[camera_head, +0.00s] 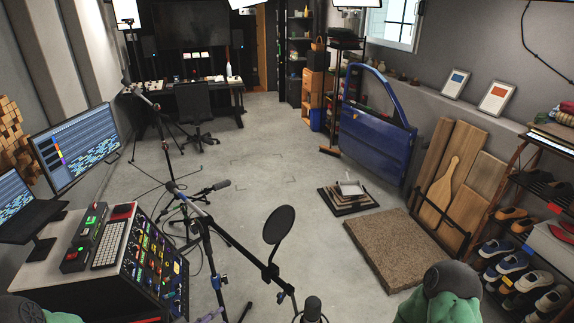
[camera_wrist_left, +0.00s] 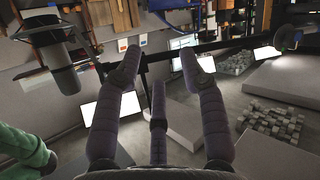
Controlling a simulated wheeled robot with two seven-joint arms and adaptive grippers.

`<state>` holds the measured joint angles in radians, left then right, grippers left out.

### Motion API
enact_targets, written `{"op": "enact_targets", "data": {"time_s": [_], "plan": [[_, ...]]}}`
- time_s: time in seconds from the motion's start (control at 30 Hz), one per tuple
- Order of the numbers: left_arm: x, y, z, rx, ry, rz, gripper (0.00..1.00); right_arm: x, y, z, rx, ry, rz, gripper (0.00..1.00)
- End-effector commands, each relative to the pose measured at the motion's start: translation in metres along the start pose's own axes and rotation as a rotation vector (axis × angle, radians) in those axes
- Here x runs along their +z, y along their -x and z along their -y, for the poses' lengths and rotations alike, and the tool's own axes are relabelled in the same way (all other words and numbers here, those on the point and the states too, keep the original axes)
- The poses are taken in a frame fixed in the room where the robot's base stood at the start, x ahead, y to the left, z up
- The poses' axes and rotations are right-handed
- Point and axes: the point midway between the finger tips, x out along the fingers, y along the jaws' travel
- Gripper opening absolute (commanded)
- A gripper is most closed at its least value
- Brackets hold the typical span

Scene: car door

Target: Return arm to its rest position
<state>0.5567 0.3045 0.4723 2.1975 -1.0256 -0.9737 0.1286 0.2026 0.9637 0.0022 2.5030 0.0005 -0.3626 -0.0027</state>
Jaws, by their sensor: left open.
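My left gripper (camera_wrist_left: 159,58) fills the middle of the left wrist view. Its dark purple-grey fingers are spread apart with nothing between them. In the head view only a small purplish piece, which looks like a fingertip of it, shows at the bottom edge beside the microphone stand. A green part of my right arm (camera_head: 440,297) shows at the bottom right of the head view. My right gripper is out of the picture. The blue car door (camera_head: 376,125) stands upright on the floor at right of centre, well away from my arms.
A microphone stand with a round pop filter (camera_head: 279,224) and a microphone (camera_head: 312,309) stands close in front. A mixing desk (camera_head: 153,262) is at the left, a shoe rack (camera_head: 520,200) at the right. A brown mat (camera_head: 395,248) lies on the floor. The middle floor is clear.

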Motion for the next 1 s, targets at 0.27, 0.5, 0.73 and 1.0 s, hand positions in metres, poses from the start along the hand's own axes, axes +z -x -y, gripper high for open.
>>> {"op": "enact_targets", "data": {"time_s": [0.27,0.5,0.73,1.0], "plan": [[0.168,-0.043,-0.014,-0.139,0.261,0.404,0.41,-0.001,-0.045,-0.016,0.000,0.000,0.001,0.67],[0.296,-0.026,-0.056,-0.238,0.444,0.782,0.41,-0.002,-0.074,-0.027,0.000,0.000,0.001,0.67],[0.351,-0.001,-0.085,-0.293,0.537,0.985,0.41,-0.003,-0.086,-0.031,0.000,0.000,0.001,0.67],[0.356,0.004,-0.089,-0.302,0.552,1.012,0.41,-0.003,-0.086,-0.031,0.000,0.000,0.000,0.67]]}}
